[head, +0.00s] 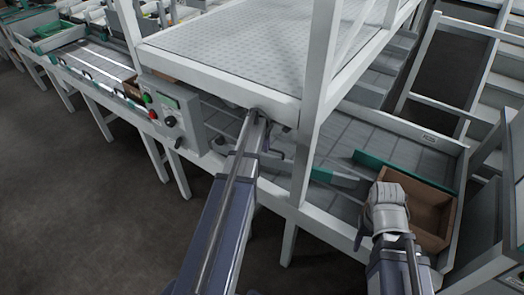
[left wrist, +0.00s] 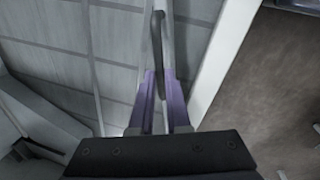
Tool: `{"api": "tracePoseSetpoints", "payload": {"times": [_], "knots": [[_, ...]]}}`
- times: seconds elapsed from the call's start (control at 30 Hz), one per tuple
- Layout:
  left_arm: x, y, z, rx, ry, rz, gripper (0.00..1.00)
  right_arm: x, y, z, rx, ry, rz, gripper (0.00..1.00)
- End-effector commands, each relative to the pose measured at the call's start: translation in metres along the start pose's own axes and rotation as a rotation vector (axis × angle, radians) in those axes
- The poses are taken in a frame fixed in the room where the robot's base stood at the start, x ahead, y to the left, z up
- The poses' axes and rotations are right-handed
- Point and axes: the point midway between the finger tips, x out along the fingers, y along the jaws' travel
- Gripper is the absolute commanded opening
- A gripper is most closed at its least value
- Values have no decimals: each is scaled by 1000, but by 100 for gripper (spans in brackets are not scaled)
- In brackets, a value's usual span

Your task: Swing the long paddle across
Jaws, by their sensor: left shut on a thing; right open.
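The long paddle (head: 335,178), with a teal face, lies low over the grey roller bed beside the white post. My left gripper (head: 300,168) reaches in past the near rail, under the raised deck. In the left wrist view, its two purple fingers (left wrist: 160,78) are closed around a thin dark bar, which seems to be part of the paddle; the deck and my arm hide most of it. My right gripper (head: 384,188) is open, above the near left edge of a brown box, apart from the paddle.
The brown box (head: 430,208) stands on the bed at the right, near a teal guide (head: 404,174). The white post (head: 312,110) rises close to my left gripper. A grey control box (head: 172,115) with buttons hangs on the near rail. Open floor lies at the left.

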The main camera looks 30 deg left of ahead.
Motion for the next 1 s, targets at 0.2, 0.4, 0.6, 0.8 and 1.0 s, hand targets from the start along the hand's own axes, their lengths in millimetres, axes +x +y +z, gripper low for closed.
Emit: {"api": "tracePoseSetpoints", "payload": {"times": [0.2,0.4,0.6,0.8,1.0], "knots": [[7,37,-2,-148,30,5,0,0,0,0,0,0,0,50],[11,56,-6,-253,50,5,0,0,0,0,0,0,0,50],[13,66,-9,-312,61,4,0,0,0,0,0,0,0,50],[13,69,-10,-335,66,5,0,0,0,0,0,0,0,50],[13,70,-11,-336,67,7,0,0,0,0,0,0,0,50]]}}
